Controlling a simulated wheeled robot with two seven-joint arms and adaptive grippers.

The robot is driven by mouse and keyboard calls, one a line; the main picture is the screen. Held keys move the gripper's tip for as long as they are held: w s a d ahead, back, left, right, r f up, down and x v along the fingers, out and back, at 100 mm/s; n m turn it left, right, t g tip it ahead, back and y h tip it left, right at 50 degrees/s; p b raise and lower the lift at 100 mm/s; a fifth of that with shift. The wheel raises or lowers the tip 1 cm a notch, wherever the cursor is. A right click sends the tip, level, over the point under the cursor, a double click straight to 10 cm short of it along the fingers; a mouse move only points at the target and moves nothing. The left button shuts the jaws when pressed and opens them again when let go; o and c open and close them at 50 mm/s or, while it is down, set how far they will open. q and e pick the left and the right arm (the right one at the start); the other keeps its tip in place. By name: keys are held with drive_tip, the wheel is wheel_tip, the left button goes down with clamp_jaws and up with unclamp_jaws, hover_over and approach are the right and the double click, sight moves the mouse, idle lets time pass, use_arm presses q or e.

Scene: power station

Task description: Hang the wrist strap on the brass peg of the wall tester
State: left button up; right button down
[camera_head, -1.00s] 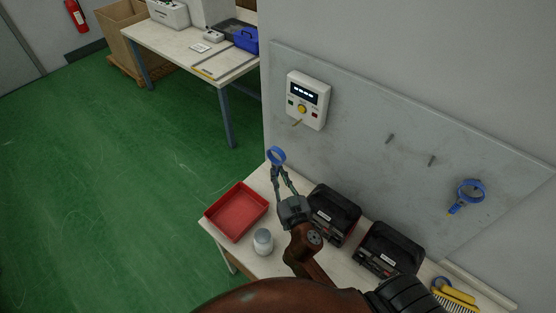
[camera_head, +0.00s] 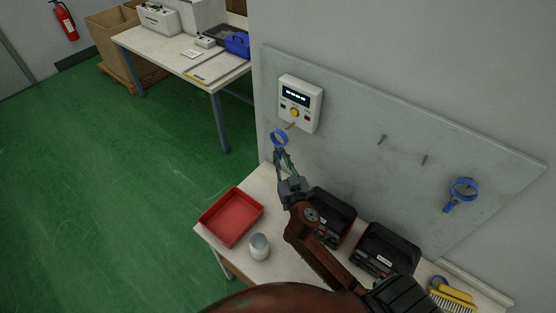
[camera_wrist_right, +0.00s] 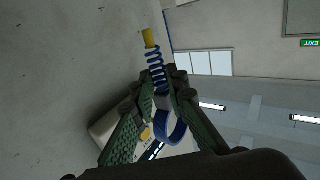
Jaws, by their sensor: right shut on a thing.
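My right gripper (camera_head: 283,157) is shut on a blue wrist strap (camera_head: 279,138) and holds it up beside the wall panel, just below and left of the wall tester (camera_head: 300,104). In the right wrist view, the strap's blue loop (camera_wrist_right: 171,128) and its coiled cord (camera_wrist_right: 156,68) with a yellow end show at the fingers (camera_wrist_right: 163,93). In the wrist view the tester is partly hidden behind the gripper. My left gripper is not in view.
On the bench are a red tray (camera_head: 232,217), a jar (camera_head: 259,247), black cases (camera_head: 386,250) and a yellow brush (camera_head: 453,297).

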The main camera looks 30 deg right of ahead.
drive_tip(key=w+d+f+b, duration=0.1)
drive_tip(key=w+d, duration=0.1)
drive_tip(key=d, duration=0.3)
drive_tip(key=shift+w+d+f, duration=0.15)
drive_tip(key=shift+w+d, duration=0.1)
drive_tip(key=shift+d, duration=0.15)
idle(0.3)
idle(0.6)
drive_tip(key=c, duration=1.8)
unclamp_jaws()
drive_tip(key=v, duration=1.2)
